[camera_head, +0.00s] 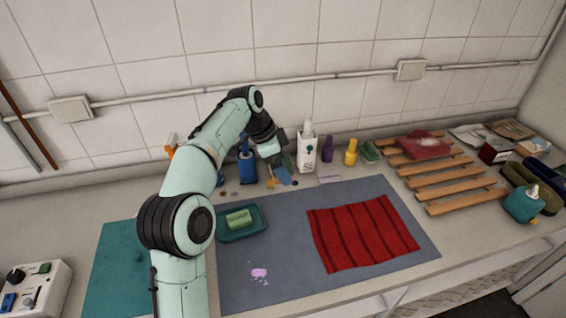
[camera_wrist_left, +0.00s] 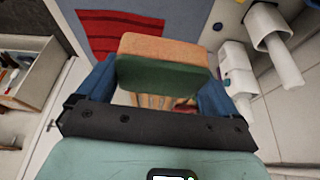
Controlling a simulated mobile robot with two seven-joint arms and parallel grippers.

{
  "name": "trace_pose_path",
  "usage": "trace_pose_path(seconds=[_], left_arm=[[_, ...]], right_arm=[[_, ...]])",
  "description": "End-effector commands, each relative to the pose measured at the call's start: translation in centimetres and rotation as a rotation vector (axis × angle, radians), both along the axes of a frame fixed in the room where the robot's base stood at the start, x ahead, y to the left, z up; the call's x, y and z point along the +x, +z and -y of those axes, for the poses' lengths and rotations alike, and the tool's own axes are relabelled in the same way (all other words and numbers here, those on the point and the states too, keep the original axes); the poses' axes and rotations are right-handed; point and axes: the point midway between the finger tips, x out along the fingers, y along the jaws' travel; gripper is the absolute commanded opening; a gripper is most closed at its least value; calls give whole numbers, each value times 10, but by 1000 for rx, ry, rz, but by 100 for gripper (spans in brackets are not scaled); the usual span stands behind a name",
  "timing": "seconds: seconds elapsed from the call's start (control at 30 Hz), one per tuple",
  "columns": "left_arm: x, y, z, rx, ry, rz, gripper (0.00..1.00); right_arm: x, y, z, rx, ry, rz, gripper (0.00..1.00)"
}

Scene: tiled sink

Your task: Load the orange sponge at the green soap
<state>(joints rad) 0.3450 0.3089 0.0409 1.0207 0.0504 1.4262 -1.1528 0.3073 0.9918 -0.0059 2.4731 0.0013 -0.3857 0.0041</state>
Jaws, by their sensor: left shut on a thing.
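The orange sponge (camera_wrist_left: 165,50), with a dark green layer on one face, is held between the blue fingers of my left gripper (camera_wrist_left: 155,90) in the left wrist view. In the head view my left gripper (camera_head: 285,175) is above the back edge of the grey mat, near the white bottle, and the sponge there is mostly hidden. The green soap (camera_head: 238,217) lies in a teal dish (camera_head: 257,228) on the mat's left part. The dish is left of and nearer than my left gripper. My right gripper is not in view.
A red striped cloth (camera_head: 362,235) lies on the grey mat (camera_head: 285,285). A white bottle (camera_head: 306,148), a purple bottle (camera_head: 327,150) and a yellow bottle (camera_head: 351,152) stand along the wall. A wooden rack (camera_head: 450,178) is at right. The mat's front left is clear except for a lilac smear.

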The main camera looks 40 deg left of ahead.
Motion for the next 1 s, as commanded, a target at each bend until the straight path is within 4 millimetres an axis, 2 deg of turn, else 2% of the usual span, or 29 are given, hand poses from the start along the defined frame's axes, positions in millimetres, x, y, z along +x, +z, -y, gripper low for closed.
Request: trace_pose_path(seconds=[0.17,0.3,0.5,0.77,1.0], left_arm=[[-29,-31,-34,-3,5,-10,69],[-62,-61,-62,-5,4,-8,69],[-95,-87,-84,-1,4,-1,69],[-103,-100,-88,1,2,1,69],[-103,-123,-88,0,2,0,69]], right_arm=[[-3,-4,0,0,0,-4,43],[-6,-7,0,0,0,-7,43],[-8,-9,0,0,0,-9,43],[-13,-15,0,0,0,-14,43],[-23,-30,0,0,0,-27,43]])
